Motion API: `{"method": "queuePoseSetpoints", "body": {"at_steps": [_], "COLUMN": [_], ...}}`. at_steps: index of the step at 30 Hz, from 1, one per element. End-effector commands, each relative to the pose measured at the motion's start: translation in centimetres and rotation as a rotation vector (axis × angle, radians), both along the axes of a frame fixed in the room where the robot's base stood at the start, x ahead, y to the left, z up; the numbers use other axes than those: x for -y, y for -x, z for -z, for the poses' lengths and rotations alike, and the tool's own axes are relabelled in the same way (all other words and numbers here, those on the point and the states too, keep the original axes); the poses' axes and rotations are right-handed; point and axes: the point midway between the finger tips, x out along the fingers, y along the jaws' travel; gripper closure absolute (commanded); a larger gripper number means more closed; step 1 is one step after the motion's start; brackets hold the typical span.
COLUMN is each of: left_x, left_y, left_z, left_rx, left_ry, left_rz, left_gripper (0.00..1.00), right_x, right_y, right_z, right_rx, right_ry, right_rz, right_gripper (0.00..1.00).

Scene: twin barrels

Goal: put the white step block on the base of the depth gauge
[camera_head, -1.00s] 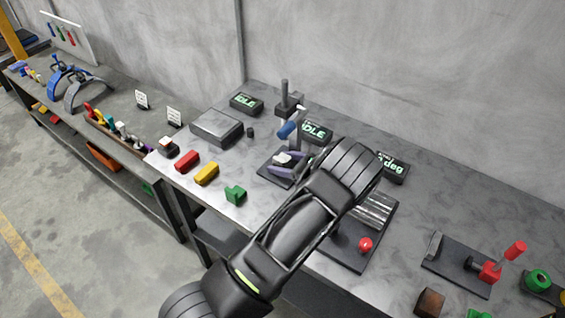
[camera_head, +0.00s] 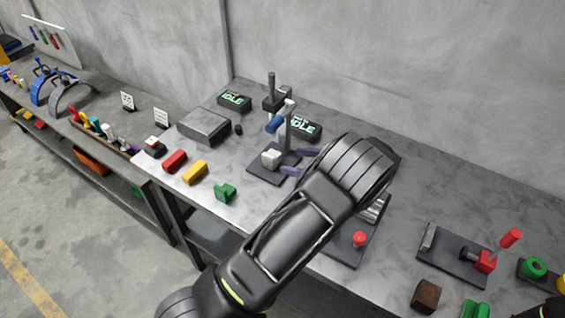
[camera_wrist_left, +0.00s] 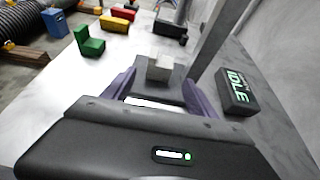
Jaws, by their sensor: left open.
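The white step block (camera_head: 271,158) rests on the dark base (camera_head: 256,172) of the depth gauge, below its blue-handled arm (camera_head: 276,123) and beside its upright post. My left gripper (camera_head: 290,161) has purple fingers, open and empty, just to the right of the block and apart from it. In the left wrist view the block (camera_wrist_left: 159,69) stands beyond the gap between the open fingers (camera_wrist_left: 160,88), on the base. The palm hides part of the base there.
Red (camera_head: 175,161), yellow (camera_head: 195,172) and green (camera_head: 225,192) blocks lie left along the front edge. A grey box (camera_head: 204,126) and display boxes (camera_head: 234,100) stand behind. A fixture with a red knob (camera_head: 360,239) is right, partly behind my arm.

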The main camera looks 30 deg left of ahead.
Motion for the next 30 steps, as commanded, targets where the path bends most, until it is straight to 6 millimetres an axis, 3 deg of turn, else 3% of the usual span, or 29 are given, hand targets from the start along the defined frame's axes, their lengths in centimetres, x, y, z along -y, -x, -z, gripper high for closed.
{"method": "queuePoseSetpoints", "body": {"at_steps": [7,30], "left_x": [2.3,2.4], "left_y": [0.0,0.0], "left_z": [-0.9,-1.0], "left_rx": [0.001,0.0], "left_ry": [-0.001,-0.001], "left_rz": [0.0,-0.001], "left_gripper": [0.33,0.33], "right_x": [-0.1,-0.1], "right_y": [0.0,0.0], "right_z": [0.7,0.6], "right_rx": [0.003,0.003], "right_ry": [-0.003,-0.003], "right_rz": [0.0,0.0], "right_gripper": [0.64,0.64]}}
